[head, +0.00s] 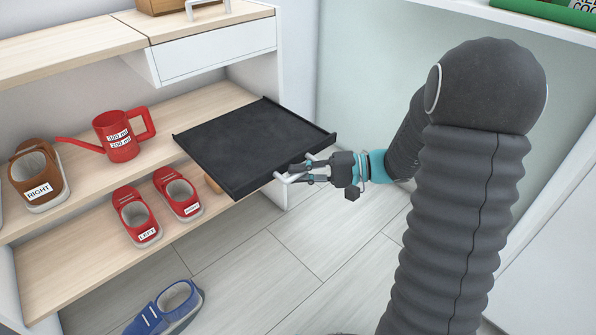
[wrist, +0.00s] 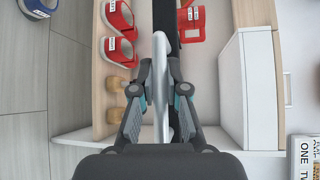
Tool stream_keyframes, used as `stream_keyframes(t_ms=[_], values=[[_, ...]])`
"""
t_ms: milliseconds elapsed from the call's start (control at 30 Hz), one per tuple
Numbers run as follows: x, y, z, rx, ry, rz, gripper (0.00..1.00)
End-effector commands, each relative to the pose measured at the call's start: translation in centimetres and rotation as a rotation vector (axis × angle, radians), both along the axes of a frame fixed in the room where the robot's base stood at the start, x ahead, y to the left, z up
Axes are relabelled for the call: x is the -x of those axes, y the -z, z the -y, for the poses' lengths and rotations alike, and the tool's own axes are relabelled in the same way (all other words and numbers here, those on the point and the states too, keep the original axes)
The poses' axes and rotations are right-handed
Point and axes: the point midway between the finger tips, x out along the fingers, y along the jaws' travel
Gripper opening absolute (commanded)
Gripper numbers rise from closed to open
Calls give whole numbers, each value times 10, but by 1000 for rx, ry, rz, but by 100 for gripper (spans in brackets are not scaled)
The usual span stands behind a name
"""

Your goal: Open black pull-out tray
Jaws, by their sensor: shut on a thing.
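The black pull-out tray (head: 255,140) extends out of the wooden shelf unit over the floor, flat and empty, with a low rim. Its light metal handle (head: 284,178) is on the front edge. My gripper (head: 305,172) is shut on this handle, in front of the tray. In the wrist view the silver handle (wrist: 160,75) runs lengthwise between my two fingers, and the tray shows edge-on as a dark strip (wrist: 166,18) behind it. How far the tray's back end still sits in the shelf is hard to tell.
A red watering can (head: 118,140) and a brown shoe (head: 40,178) stand left of the tray. Red shoes (head: 137,217) are on the lower shelf, a blue shoe (head: 165,308) on the floor. A white drawer (head: 215,52) is above. Floor (head: 320,245) below my gripper is clear.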

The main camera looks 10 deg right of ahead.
Motion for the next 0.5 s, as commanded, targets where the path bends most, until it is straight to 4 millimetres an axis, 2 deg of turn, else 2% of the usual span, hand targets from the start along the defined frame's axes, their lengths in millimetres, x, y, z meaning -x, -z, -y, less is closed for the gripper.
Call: stream_keyframes(t_ms=[100, 133, 200, 500], values=[[0, 0, 0, 0, 0, -1, 0], [0, 0, 0, 0, 1, -1, 20], [0, 0, 0, 0, 2, -1, 38], [0, 0, 1, 0, 2, -1, 39]])
